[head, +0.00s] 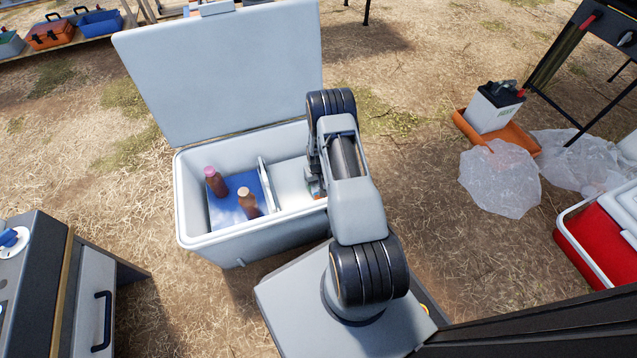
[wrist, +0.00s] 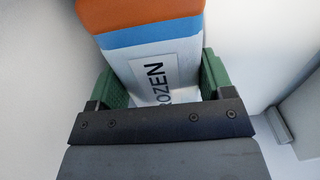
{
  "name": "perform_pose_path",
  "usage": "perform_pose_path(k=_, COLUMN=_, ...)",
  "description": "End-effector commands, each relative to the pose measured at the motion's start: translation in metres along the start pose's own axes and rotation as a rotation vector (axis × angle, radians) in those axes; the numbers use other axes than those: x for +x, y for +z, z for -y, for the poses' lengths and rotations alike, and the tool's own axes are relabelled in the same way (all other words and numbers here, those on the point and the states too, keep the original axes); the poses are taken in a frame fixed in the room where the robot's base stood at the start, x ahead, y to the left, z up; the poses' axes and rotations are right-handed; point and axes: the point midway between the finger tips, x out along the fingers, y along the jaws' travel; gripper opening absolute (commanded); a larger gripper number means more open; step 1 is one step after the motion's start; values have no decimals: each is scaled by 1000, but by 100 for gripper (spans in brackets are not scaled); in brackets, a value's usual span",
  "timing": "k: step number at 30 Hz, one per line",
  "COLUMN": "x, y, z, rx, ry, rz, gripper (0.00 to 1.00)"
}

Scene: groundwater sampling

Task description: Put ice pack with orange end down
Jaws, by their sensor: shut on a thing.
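The ice pack with orange end (wrist: 150,50) is in the wrist view. It has an orange end, a blue band and a white label reading "OZEN", partly covered. My gripper (wrist: 160,85) is shut on it, with a green pad on each side. In the head view a small orange bit of the ice pack (head: 315,189) shows below my arm, inside the right part of the open cooler (head: 262,238). Most of the pack and my gripper are hidden there by my arm. I cannot tell whether the pack touches the cooler floor.
A divider (head: 266,186) splits the cooler. Its left part holds a blue pack with two brown bottles (head: 215,181) (head: 248,203). The raised lid (head: 220,75) stands behind. A battery (head: 495,106) on an orange tray, plastic bags (head: 500,178) and a red cooler (head: 605,245) lie right.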

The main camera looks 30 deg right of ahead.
Motion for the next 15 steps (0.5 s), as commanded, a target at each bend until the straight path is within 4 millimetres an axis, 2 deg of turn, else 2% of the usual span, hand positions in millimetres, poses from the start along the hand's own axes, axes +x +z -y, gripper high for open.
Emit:
perform_pose_path(k=5, x=4, y=0, z=0, rx=0, ry=0, rz=0, gripper=36)
perform_pose_path(k=6, x=4, y=0, z=0, rx=0, ry=0, rz=0, gripper=75)
perform_pose_path(k=13, x=3, y=0, z=0, rx=0, ry=0, rz=1, gripper=97)
perform_pose_path(k=15, x=3, y=0, z=0, rx=0, ry=0, rz=1, gripper=100)
